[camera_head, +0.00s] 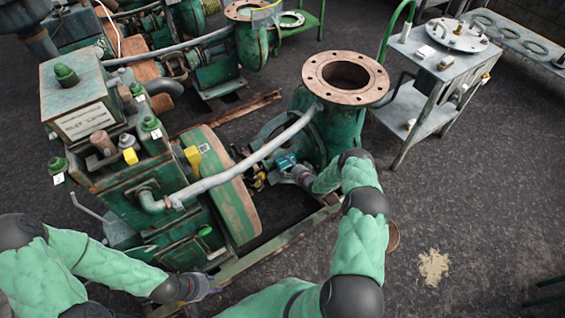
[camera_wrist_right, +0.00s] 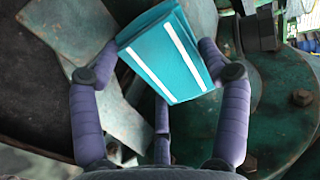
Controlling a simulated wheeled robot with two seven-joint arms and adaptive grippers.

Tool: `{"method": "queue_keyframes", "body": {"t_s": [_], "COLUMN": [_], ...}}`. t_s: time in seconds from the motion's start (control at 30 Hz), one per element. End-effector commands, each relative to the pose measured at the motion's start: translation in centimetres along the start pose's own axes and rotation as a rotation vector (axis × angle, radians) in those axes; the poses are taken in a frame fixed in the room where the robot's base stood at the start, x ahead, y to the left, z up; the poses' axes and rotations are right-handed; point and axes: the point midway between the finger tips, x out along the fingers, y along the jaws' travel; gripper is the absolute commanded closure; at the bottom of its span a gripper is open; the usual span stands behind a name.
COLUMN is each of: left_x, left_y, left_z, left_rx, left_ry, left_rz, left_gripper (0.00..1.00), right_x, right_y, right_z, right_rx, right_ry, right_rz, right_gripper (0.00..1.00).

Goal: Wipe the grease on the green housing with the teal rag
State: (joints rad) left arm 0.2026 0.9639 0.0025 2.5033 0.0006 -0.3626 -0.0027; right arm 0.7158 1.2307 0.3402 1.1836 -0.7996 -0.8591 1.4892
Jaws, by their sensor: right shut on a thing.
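My right gripper (camera_head: 289,168) is shut on the teal rag (camera_head: 286,160), beside the pump shaft. In the right wrist view, the purple fingers hold the rag (camera_wrist_right: 165,55), a folded teal pad with two white stripes. The green housing (camera_head: 312,130) with a rusty top flange stands just beyond the gripper. A dark green bolted casting fills the right of the wrist view (camera_wrist_right: 285,115); I cannot tell whether the rag touches it. I cannot make out the grease in either view. My left gripper (camera_head: 203,288) is low beside the green machine; its fingers are too small to read.
A green engine-like machine (camera_head: 120,150) with a grey pipe (camera_head: 245,160) running across to the housing takes up the left and middle. A grey metal cart (camera_head: 430,85) stands at the back right. The floor at right is open, with a pale stain (camera_head: 433,267).

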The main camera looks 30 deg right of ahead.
Motion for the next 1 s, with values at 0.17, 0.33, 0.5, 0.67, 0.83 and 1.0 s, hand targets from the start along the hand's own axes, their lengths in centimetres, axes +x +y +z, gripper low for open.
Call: {"method": "queue_keyframes", "body": {"t_s": [0.17,0.33,0.5,0.67,0.83,1.0], "left_x": [0.0,0.0,-0.1,-0.2,-0.3,-0.3], "left_y": [0.0,0.0,0.0,0.1,0.1,0.1], "left_z": [0.0,0.0,0.0,0.0,0.0,0.0], "left_rx": [0.0,0.0,0.0,0.0,0.0,0.0], "left_ry": [0.0,0.0,0.0,0.0,0.0,0.0], "left_rz": [0.0,0.0,0.0,0.0,0.0,0.0], "left_gripper": [0.6,0.6,0.6,0.6,0.6,0.6], "right_x": [0.0,0.0,0.0,0.0,0.0,0.0], "right_y": [-0.2,-0.2,-0.2,-0.2,-0.2,-0.2], "right_z": [-0.9,-0.9,-0.4,0.9,2.5,3.0], "right_rx": [-0.003,-0.002,-0.002,-0.001,-0.002,-0.003], "right_ry": [0.002,0.002,0.001,-0.002,-0.001,0.0], "right_rz": [-0.003,-0.003,-0.002,-0.001,-0.002,-0.003], "right_gripper": [0.61,0.61,0.61,0.61,0.61,0.61]}}
